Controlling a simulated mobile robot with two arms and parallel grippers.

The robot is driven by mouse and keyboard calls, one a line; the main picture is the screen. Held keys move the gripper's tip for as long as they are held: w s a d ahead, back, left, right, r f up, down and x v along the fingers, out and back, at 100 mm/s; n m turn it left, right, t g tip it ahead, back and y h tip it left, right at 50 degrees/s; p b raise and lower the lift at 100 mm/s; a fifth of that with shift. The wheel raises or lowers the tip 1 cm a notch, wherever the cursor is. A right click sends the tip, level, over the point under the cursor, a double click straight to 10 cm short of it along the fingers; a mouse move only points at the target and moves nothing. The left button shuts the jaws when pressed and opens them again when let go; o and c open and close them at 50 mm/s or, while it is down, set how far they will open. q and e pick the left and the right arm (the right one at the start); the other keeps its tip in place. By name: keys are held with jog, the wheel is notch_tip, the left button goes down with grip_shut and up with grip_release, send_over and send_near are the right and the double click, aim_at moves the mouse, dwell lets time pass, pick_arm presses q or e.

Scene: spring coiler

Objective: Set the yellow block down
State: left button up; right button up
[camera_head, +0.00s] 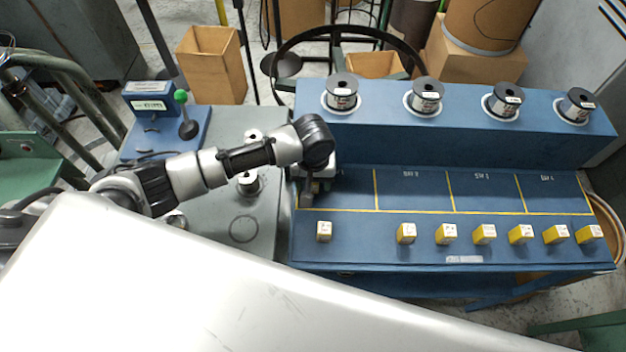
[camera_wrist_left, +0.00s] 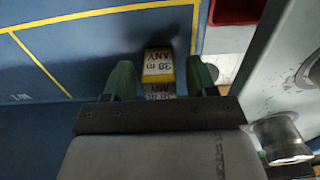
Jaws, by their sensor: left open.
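My left gripper (camera_head: 313,190) is over the left end of the blue bench, at the leftmost yellow-lined section. In the left wrist view its green fingers (camera_wrist_left: 160,82) are open, with a gap on each side of a yellow block (camera_wrist_left: 158,66). This block has a white label and sits between the fingers, inside the yellow lines, seemingly on the blue surface. The gripper hides it in the head view. My right gripper is not in view.
Several yellow blocks, the leftmost one (camera_head: 323,232) among them, stand in a row along the bench's front strip. Wire spools (camera_head: 342,93) sit on the raised back ledge. A grey side table (camera_head: 262,215) with more spools adjoins on the left. The sections to the right look empty.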

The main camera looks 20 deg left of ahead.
pick_arm(q)
notch_tip(320, 180, up, 12)
jog(key=shift+f, duration=0.15)
dwell(0.7)
